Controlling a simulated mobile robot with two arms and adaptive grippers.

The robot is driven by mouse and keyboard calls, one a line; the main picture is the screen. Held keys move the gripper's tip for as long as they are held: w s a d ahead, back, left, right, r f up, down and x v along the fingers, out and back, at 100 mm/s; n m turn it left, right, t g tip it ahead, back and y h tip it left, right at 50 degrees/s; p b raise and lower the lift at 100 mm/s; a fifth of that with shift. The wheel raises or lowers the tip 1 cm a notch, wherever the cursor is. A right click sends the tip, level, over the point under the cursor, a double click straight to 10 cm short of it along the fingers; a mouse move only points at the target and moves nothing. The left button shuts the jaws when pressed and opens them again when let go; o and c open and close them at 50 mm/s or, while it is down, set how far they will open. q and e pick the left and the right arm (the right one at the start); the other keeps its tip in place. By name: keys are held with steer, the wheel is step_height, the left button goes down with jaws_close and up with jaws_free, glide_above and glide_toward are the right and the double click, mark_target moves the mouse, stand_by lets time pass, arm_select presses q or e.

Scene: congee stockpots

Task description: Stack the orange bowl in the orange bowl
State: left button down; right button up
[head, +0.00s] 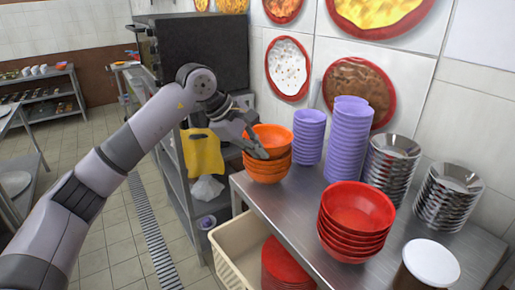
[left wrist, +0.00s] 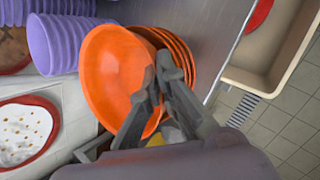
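A stack of orange bowls (head: 267,176) stands at the left end of the steel table. The top orange bowl (head: 273,136) sits tilted on the bowls below, its rim slightly apart from theirs. My left gripper (head: 256,146) is at the left side of this bowl. In the left wrist view the top bowl (left wrist: 108,82) fills the middle, with the other orange bowls (left wrist: 181,52) behind it. There the left gripper (left wrist: 160,72) has one finger inside the bowl and one outside, closed on its rim. My right gripper is not in view.
Purple bowl stacks (head: 308,138) stand right of the orange ones. A red bowl stack (head: 356,215) is at the table's front, with metal bowls (head: 447,198) at the right. A cream crate (head: 228,246) is below the front edge. Bare steel table (head: 300,200) lies between the stacks.

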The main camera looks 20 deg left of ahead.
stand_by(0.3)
arm_select(q)
steer(key=c, duration=1.7)
jaws_free()
steer(key=shift+s+a+r, duration=0.1)
steer(key=v, duration=1.1)
steer(key=shift+s+r, duration=0.15)
steer(key=shift+r, duration=0.2)
